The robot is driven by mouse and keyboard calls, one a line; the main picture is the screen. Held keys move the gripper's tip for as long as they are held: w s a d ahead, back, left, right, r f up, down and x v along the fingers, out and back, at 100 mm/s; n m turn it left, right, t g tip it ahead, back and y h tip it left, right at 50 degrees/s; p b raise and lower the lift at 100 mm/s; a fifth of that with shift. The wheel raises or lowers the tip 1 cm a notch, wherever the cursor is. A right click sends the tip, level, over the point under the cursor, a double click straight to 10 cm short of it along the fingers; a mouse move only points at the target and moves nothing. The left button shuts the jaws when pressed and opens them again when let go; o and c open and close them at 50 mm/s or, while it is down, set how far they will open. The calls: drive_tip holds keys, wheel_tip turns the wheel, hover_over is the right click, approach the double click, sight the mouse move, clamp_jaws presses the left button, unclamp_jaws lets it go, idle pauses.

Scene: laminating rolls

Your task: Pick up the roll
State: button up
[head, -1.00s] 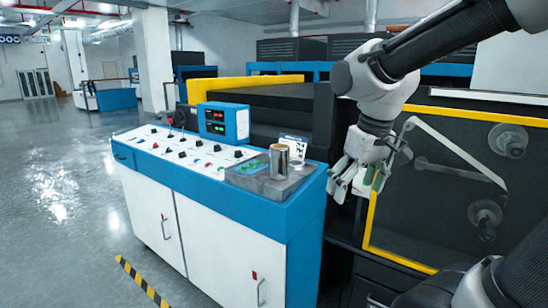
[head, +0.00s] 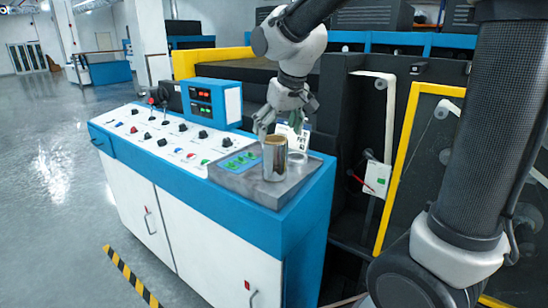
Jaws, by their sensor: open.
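The roll (head: 275,160) is a short, shiny metallic cylinder with a brownish top, standing upright on the grey metal plate (head: 262,188) at the right end of the control console. My gripper (head: 283,122) points down just above and behind the roll in the head view. Its fingers are apart, with nothing seen between them. The roll's top is close below the fingers in the picture. I cannot tell the exact gap in depth.
A blue box with red and green displays (head: 213,103) stands at the console's back. Switches and knobs cover the white panel (head: 150,130) to the left. A small printed card (head: 293,138) stands behind the roll. A yellow-framed dark machine panel (head: 425,130) is on the right.

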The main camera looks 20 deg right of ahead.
sight(275, 149)
drive_tip(key=x, duration=0.5)
drive_tip(key=shift+s+d+f, duration=0.1)
drive_tip(key=shift+s+f, duration=0.05)
drive_tip(key=shift+s, duration=0.05)
drive_tip(key=c, duration=1.2)
